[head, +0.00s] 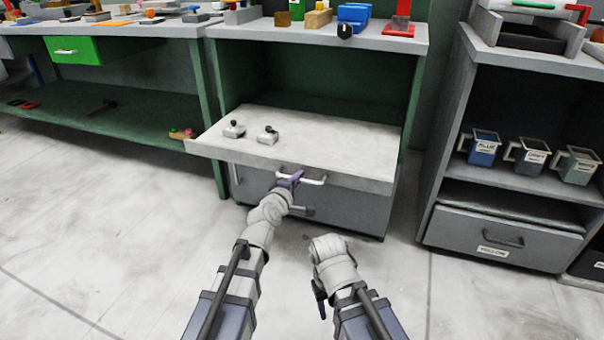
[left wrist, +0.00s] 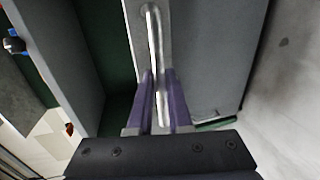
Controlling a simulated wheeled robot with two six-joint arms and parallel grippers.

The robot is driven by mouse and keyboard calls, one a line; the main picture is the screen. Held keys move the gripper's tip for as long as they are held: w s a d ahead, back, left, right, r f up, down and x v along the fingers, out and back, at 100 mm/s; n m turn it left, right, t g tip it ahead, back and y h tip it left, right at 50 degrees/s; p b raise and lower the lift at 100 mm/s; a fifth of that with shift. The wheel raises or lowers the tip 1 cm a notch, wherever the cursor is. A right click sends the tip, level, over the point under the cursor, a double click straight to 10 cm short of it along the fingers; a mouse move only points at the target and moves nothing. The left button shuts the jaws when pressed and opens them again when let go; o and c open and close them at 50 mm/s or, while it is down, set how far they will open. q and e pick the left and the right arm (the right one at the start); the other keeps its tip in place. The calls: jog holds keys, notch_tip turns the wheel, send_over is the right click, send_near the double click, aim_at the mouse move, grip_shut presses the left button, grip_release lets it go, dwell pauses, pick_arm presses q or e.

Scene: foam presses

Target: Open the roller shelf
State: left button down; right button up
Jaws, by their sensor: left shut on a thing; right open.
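The roller shelf (head: 340,148) is a pale flat board in the green cabinet. It sticks out past the cabinet's front legs, with two small grey items with dark knobs on it. A light bar handle (head: 314,181) is on its front edge; the handle also runs between purple fingers in the left wrist view (left wrist: 153,40). My left gripper (head: 291,178) is shut on this handle; its fingers also show in the left wrist view (left wrist: 160,98). My right gripper (head: 320,297) is open and empty, low in front of the cabinet and apart from the shelf.
A grey drawer unit (head: 350,203) is below the shelf. At the right, a rack holds several labelled jugs (head: 483,148) above a grey drawer (head: 500,237). A green workbench (head: 130,125) stands at the left. The pale floor (head: 100,240) is clear at lower left.

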pick_arm(q)
jog(key=shift+v, duration=0.75)
pick_arm(e)
jog(key=shift+s+a, duration=0.1)
jog(key=shift+s, duration=0.15)
pick_arm(q)
jog(key=shift+f, duration=0.15)
jog(key=c, duration=0.8)
grip_release()
jog(key=shift+c, duration=0.2)
jog(key=p+v, duration=0.1)
jog(key=v, duration=0.7)
jog(key=shift+p, duration=0.3)
pick_arm(e)
jog(key=shift+s+a+r, duration=0.6)
jog(key=shift+s+r, duration=0.1)
jog(key=shift+r, duration=0.1)
